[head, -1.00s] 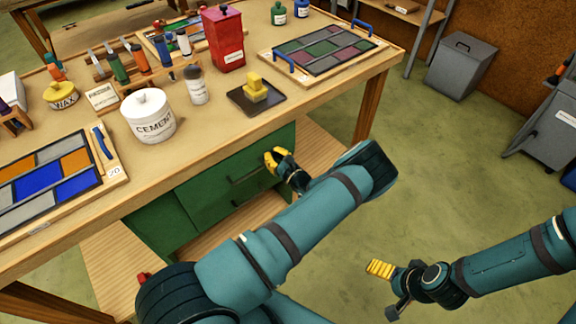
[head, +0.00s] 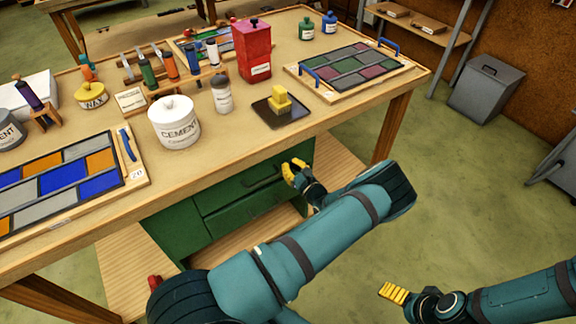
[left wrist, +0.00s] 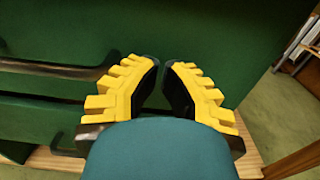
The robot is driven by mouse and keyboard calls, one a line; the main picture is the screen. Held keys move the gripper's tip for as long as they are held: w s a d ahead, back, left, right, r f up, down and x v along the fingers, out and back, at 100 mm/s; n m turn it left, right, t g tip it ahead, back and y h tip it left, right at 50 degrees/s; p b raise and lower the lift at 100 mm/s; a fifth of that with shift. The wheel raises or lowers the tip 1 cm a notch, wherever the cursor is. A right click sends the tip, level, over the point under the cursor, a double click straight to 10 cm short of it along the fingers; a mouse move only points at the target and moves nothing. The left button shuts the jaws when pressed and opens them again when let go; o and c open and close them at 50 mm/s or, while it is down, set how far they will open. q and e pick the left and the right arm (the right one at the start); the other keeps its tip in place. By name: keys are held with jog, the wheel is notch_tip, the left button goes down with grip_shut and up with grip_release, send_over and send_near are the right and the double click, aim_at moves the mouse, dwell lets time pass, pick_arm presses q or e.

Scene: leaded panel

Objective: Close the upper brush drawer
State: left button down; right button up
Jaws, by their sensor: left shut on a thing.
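The green drawer unit (head: 222,193) hangs under the workbench. Its upper drawer has a dark handle (head: 262,180), which also shows at the left in the left wrist view (left wrist: 55,68). How far that drawer stands out is hard to tell. My left gripper (head: 292,171) is at the right end of that handle, close to the green front. In the left wrist view its yellow fingers (left wrist: 163,66) converge at the tips. The left finger covers the handle's end, and the grip itself is hidden. My right gripper (head: 394,293) hangs over the floor, away from the drawers, seen from the side.
A lower drawer handle (head: 238,213) sits below. The tabletop (head: 330,115) overhangs the drawers and carries a cement jar (head: 174,124), a red canister (head: 254,52) and leaded panels (head: 345,72). A table leg (head: 390,130) stands right of the drawers.

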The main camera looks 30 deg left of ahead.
pick_arm(q)
jog(key=p+v, duration=0.1)
jog(key=v, duration=1.1)
jog(key=shift+d, duration=0.2)
jog(key=shift+s+f, duration=0.1)
jog(key=shift+s, duration=0.05)
jog(key=s+a+f+n+g+h, duration=0.2)
jog(key=s+f+n+g+h, duration=0.3)
jog(key=s+g, duration=0.5)
jog(key=s+d+f+n+g+h, duration=0.1)
jog(key=s+d+f+n+h, duration=0.15)
jog(key=s, duration=0.25)
jog(key=s+d+f+n+g+h, duration=0.1)
jog(key=s+d+n+h, duration=0.2)
jog(key=s, duration=0.2)
jog(key=s+d+r+n+h, duration=0.25)
jog(key=d+n+h, duration=0.3)
jog(key=d, duration=0.35)
jog(key=w+d+r+n+t+h, duration=0.3)
jog(key=w+r+n+t+h, duration=0.1)
jog(key=r+n+t, duration=0.2)
jog(key=shift+d+r+n+t, duration=0.4)
jog(key=shift+r+n, duration=0.2)
jog(key=shift+n, duration=0.4)
